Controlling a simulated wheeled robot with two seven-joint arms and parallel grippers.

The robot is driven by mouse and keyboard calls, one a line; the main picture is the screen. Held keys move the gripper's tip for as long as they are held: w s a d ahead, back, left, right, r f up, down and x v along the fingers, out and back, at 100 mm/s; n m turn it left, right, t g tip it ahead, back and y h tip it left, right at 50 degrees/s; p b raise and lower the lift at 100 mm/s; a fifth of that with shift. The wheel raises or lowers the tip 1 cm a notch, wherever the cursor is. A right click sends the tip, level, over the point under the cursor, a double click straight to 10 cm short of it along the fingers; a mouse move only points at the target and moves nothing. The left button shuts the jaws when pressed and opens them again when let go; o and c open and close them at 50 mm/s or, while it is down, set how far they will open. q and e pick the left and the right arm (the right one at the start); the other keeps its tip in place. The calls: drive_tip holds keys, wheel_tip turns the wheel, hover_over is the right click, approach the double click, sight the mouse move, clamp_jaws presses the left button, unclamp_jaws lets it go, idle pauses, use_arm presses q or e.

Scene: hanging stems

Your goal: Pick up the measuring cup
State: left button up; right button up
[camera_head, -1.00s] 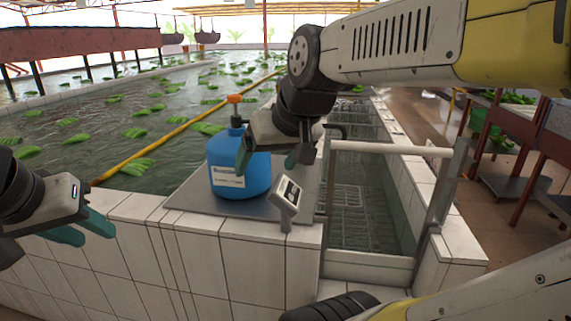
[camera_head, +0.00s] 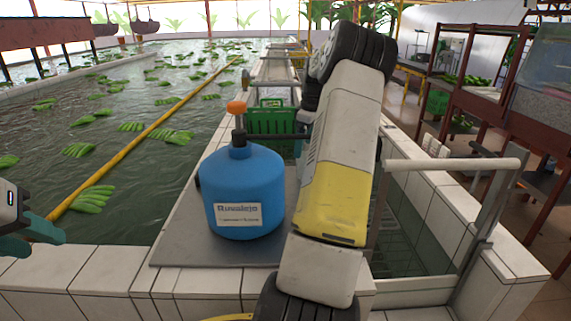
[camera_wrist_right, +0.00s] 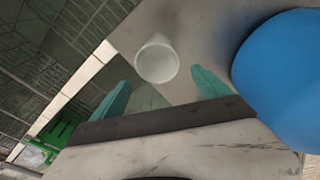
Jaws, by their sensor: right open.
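The measuring cup (camera_wrist_right: 157,60) is a pale, translucent cup with a round rim, seen in the right wrist view on the grey plate. My right gripper (camera_wrist_right: 162,86) is open and empty. The cup shows just beyond and between its two teal fingertips, apart from both. In the head view the cup and the right gripper are hidden behind my right arm. My left gripper (camera_head: 32,236) is at the left edge of the head view, partly cut off, with its teal fingers apart and nothing between them.
A blue jug (camera_head: 243,190) with an orange cap stands on the grey metal plate (camera_head: 190,248), close to the right gripper's side in the wrist view (camera_wrist_right: 285,75). A green crate (camera_head: 270,122) stands behind. Water with green bananas lies left; a metal rail (camera_head: 455,164) stands right.

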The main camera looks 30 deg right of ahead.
drive_tip(key=shift+g+y, duration=0.3)
drive_tip(key=shift+g, duration=0.1)
drive_tip(key=f, duration=0.3)
drive_tip(key=d+f, duration=0.1)
drive_tip(key=shift+s+f, duration=0.35)
drive_tip(key=shift+w+a+f, duration=0.15)
drive_tip(key=shift+w+f, duration=0.05)
drive_tip(key=shift+f, duration=1.2)
drive_tip(key=shift+w+a+f, duration=0.1)
drive_tip(key=shift+w+f, duration=0.1)
drive_tip(key=shift+f, duration=1.15)
drive_tip(key=c, duration=1.4)
drive_tip(key=shift+c, duration=0.2)
drive_tip(key=shift+r, duration=0.15)
drive_tip(key=shift+r, duration=0.6)
wheel_tip(320, 180, up, 2)
drive_tip(key=shift+s+d+r, duration=0.1)
drive_tip(key=shift+d+r, duration=0.05)
drive_tip(key=shift+r, duration=0.05)
drive_tip(key=s+d+r, duration=0.1)
drive_tip(key=s+d, duration=0.8)
drive_tip(key=s, duration=0.3)
drive_tip(key=shift+s+d, duration=0.25)
drive_tip(key=shift+d, duration=0.05)
